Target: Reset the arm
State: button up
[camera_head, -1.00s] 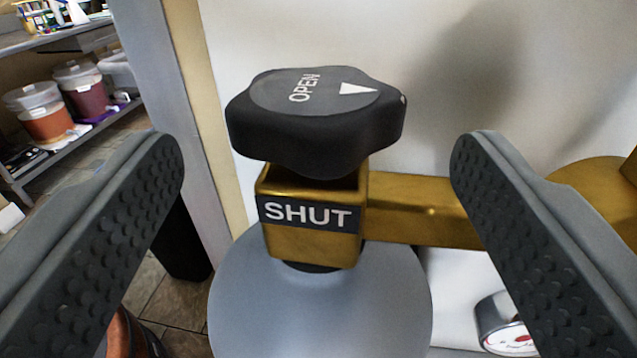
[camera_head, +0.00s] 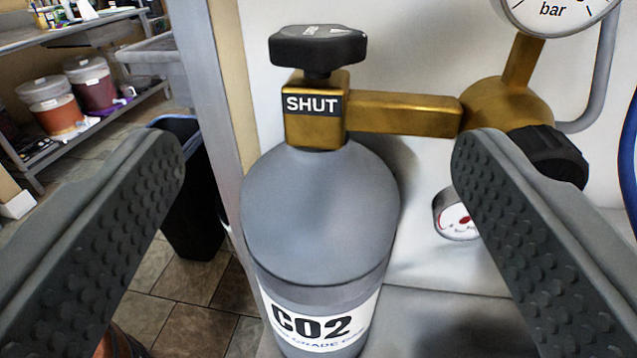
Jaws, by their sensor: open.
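My gripper (camera_head: 318,150) is open and empty, with one dark ridged finger at each side of the view. Between and beyond the fingers stands a grey CO2 cylinder (camera_head: 310,220) with a white CO2 label. On its top is a brass valve (camera_head: 318,128) marked SHUT, with a black knob (camera_head: 318,50) above it. The fingers are apart from the knob and the cylinder. The knob's top marking is too foreshortened to read.
A brass pipe (camera_head: 400,113) runs right to a regulator (camera_head: 508,103) with a black knob (camera_head: 548,157) and a bar gauge (camera_head: 555,8). A small dial (camera_head: 458,219) is below. A dark bin (camera_head: 190,200) and shelves with buckets (camera_head: 50,105) are at left.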

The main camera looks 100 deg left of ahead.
dwell(0.4)
jog(key=s+a+r+m+t+y, duration=0.1)
jog(key=s+r+t, duration=0.2)
jog(key=r+t, duration=0.4)
jog(key=s+a+r+m+t+y, duration=0.1)
jog(key=s+a+r+t, duration=0.1)
jog(key=s+r+t, duration=0.45)
jog(key=s+d+r+m+t+h, duration=0.5)
jog(key=s+r+m+t+h, duration=0.2)
jog(key=r+m+t, duration=0.15)
jog(key=s+d+f+m+t+h, duration=0.1)
jog(key=s+d+f+m+h, duration=0.2)
jog(key=s+h, duration=0.25)
jog(key=s+d+f+m+t+h, duration=0.2)
jog(key=s+d+f+m+h, duration=0.15)
jog(key=s+h, duration=0.2)
jog(key=s+d+f+m+g+h, duration=0.1)
jog(key=s+f+g, duration=0.3)
jog(key=s+f, duration=0.8)
jog(key=shift+s+f+m+h, duration=0.3)
jog(key=shift+f+m+h, duration=0.15)
jog(key=shift+m, duration=0.45)
